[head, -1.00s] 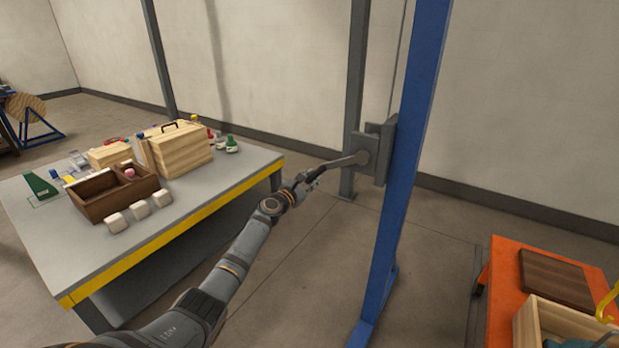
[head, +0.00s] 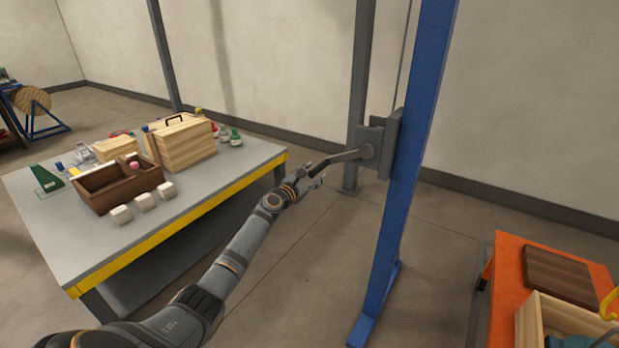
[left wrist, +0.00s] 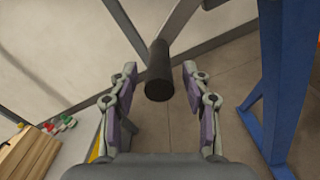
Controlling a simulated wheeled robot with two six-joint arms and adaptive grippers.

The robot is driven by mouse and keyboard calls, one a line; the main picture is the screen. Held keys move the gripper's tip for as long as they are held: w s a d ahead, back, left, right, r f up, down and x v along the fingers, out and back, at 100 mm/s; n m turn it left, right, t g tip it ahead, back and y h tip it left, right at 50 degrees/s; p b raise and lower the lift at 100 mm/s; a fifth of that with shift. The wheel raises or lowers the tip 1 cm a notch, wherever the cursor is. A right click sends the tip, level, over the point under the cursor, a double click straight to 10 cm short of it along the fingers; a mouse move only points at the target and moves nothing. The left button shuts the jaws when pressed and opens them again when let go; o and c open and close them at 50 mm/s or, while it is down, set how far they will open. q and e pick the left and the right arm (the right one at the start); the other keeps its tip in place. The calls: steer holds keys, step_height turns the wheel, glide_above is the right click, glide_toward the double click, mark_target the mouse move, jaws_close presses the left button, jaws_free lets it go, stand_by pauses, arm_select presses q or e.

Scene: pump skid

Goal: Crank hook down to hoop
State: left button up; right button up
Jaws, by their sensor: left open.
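The crank (head: 345,157) is a grey arm that comes out of a grey winch box (head: 379,146) on the blue post (head: 405,180). Its dark cylindrical handle (left wrist: 159,72) points toward my left wrist camera. My left gripper (head: 318,172) is open at the handle end of the crank. In the left wrist view the handle lies between the two spread fingers of my left gripper (left wrist: 159,82), with gaps on both sides. Part of a yellow hook (head: 608,303) shows at the right edge, above an open wooden crate (head: 530,322). No hoop can be made out clearly. My right gripper is out of view.
A grey table (head: 60,232) with a yellow edge stands at the left, bearing a wooden toolbox (head: 183,146), a brown tray (head: 103,198) and several pale blocks. An orange table (head: 508,262) at the right bears a dark board (head: 560,277). Bare floor lies between.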

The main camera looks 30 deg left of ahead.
arm_select(q)
steer(key=s, duration=0.6)
steer(key=shift+s, duration=0.2)
stand_by(1.0)
steer(key=s+f+m+g+y+p, duration=0.15)
steer(key=s+f+m, duration=0.25)
steer(key=f, duration=0.7)
steer(key=s+f+m+g+p, duration=0.2)
steer(key=s+f+m+g, duration=0.15)
steer(key=f, duration=0.75)
steer(key=s+d+f+m+g+p, duration=0.3)
steer(key=s+f+m, duration=0.5)
steer(key=s+f, duration=0.8)
steer(key=s+d+f+m+g, duration=0.3)
steer(key=s+f+m, duration=0.2)
steer(key=s, duration=0.6)
steer(key=s+d+f+m+g+p, duration=0.1)
steer(key=s+d+f+m+g, duration=0.2)
steer(key=s, duration=0.9)
steer(key=s+d+f+m+g, duration=0.2)
steer(key=s+d+f+m, duration=0.3)
steer(key=s, duration=0.7)
steer(key=shift+f+m+g+p, duration=0.4)
steer(key=shift+f+m, duration=0.4)
steer(key=shift+m, duration=0.25)
